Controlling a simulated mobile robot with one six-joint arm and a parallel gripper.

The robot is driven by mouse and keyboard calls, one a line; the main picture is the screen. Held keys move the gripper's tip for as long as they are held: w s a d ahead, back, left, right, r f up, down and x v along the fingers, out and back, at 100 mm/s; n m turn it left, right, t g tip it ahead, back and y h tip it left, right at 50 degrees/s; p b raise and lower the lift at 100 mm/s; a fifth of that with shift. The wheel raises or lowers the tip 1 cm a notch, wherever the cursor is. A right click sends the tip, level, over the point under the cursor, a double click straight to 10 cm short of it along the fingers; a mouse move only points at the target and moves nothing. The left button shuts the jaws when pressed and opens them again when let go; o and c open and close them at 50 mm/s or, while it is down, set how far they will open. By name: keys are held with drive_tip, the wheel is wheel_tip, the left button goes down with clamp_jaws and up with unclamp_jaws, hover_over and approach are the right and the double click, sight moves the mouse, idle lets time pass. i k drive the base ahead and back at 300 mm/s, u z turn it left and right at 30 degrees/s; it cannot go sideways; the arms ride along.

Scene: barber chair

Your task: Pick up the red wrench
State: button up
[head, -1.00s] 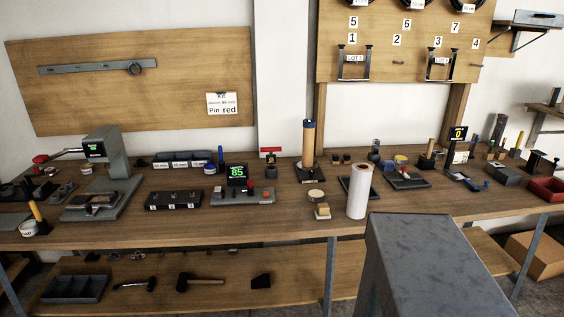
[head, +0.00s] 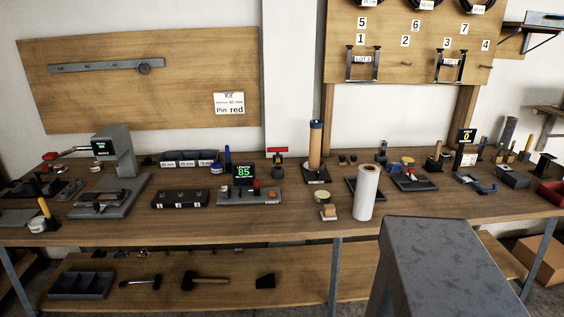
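I cannot make out a red wrench in the head view. A red-ended bar (head: 50,156) at the far left of the bench reaches toward the grey press (head: 120,160) and looks like its lever. A flat red piece (head: 277,150) stands upright at the back of the bench, and its kind is unclear. Small tools lie on the bench, too small to tell apart. My gripper is not in view.
The wooden bench (head: 290,224) is crowded along its back. A white roll (head: 367,192) stands near its front edge. A red bin (head: 552,190) is at the far right.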

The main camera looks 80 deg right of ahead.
sight(277, 157)
drive_tip(key=z, duration=4.25)
drive_tip(key=i, duration=0.1)
drive_tip(key=u, duration=2.95)
drive_tip(key=i, duration=1)
drive_tip(key=z, duration=0.2)
